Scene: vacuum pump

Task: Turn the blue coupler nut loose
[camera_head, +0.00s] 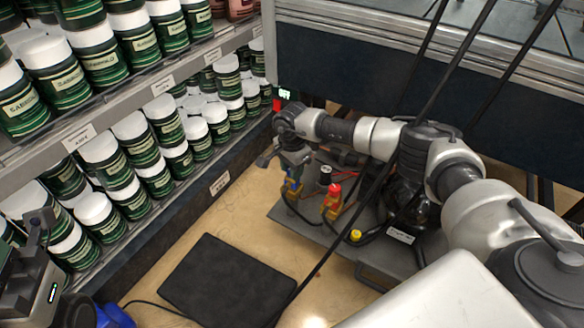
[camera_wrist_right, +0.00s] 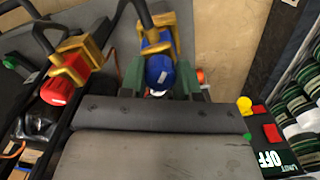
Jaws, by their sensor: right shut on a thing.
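The blue coupler nut (camera_head: 291,188) sits on a brass-yellow fitting at the left side of the vacuum pump assembly. My right gripper (camera_head: 290,176) reaches down over it from above. In the right wrist view the blue nut (camera_wrist_right: 160,73) is between the two green fingers (camera_wrist_right: 159,80), which are shut on it. The nut's lower end is partly hidden by the gripper body. A red coupler nut (camera_head: 333,190) on another yellow fitting stands to its right, apart from the gripper. My left gripper (camera_head: 38,250) is partly visible at the lower left edge; its jaw opening is unclear.
Shelves with several green, white-lidded jars (camera_head: 130,155) run along the left. A black flat panel (camera_head: 228,280) lies on the floor in front. The pump's grey base plate (camera_head: 345,243) carries hoses and a yellow cap (camera_head: 355,235). A dark-sided bench (camera_head: 350,60) stands behind.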

